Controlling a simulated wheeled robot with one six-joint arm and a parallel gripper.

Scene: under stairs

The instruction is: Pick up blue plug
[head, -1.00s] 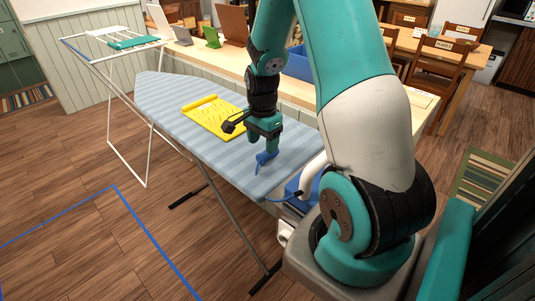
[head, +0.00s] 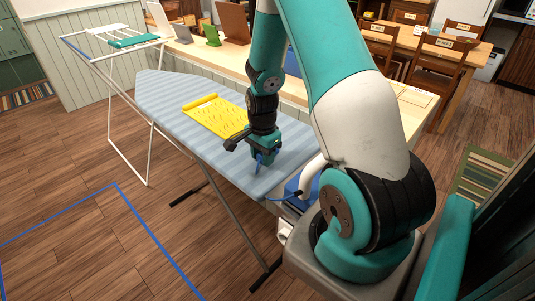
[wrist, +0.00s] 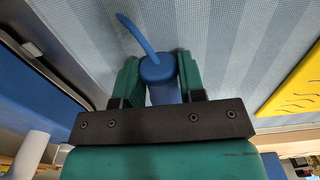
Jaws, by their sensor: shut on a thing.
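The blue plug (wrist: 159,80) is a rounded blue cylinder with a curved blue cord or tail at its upper end. In the wrist view it sits between the two green fingers of my gripper (wrist: 159,70), which are shut on it. In the head view my gripper (head: 261,154) points down over the near part of the striped ironing board (head: 165,97). A small part of the blue plug (head: 259,166) shows below the fingers. I cannot tell whether the plug touches the board.
A yellow slotted mat (head: 215,116) lies on the board beyond my gripper. A blue and white thing (head: 308,180) is close on the right. A wooden counter (head: 230,58) runs behind the board. A white drying rack (head: 107,100) stands at the left.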

